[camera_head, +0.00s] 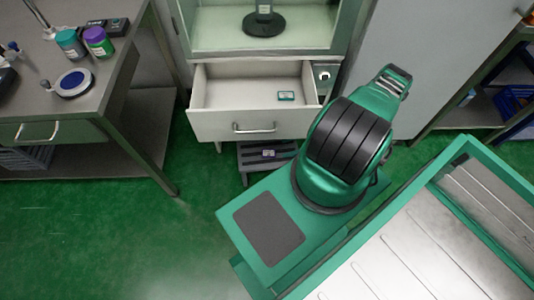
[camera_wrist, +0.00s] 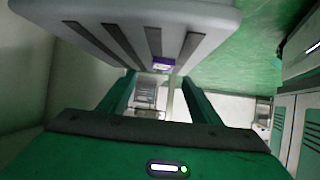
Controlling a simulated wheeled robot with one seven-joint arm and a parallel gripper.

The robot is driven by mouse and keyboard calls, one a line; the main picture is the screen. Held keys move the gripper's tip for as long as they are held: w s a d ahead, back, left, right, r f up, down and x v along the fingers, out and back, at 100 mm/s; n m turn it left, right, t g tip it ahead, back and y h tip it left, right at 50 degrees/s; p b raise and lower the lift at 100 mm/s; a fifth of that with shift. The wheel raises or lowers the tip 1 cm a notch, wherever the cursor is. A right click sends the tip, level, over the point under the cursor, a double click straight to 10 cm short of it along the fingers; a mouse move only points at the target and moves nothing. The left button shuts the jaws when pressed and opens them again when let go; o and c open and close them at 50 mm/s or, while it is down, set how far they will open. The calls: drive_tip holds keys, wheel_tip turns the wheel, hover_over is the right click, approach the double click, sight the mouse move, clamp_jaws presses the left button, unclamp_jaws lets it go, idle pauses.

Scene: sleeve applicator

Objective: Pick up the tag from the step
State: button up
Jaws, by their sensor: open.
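The tag (camera_head: 268,153) is a small purple and white piece lying on the dark grey step (camera_head: 253,164), low on the floor under the open drawer. In the wrist view the step (camera_wrist: 85,12) appears at the top with dark grip strips, and the tag (camera_wrist: 163,63) sits near its edge. My gripper (camera_wrist: 159,77) is open, its two green fingers apart with nothing between them. The tag shows just beyond the fingertips, roughly centred between them; I cannot tell the exact distance. In the head view my arm hides the gripper.
A white drawer (camera_head: 247,125) stands open above the step, with a small teal-edged item (camera_head: 286,96) inside. A cabinet (camera_head: 300,40) rises behind it. A metal workbench (camera_head: 125,60) with jars stands at left. Green floor (camera_head: 110,235) is clear at lower left.

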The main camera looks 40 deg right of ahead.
sight(270, 153)
drive_tip(key=x, duration=0.8)
drive_tip(key=shift+s+a+r, duration=0.1)
drive_tip(key=c, duration=1.1)
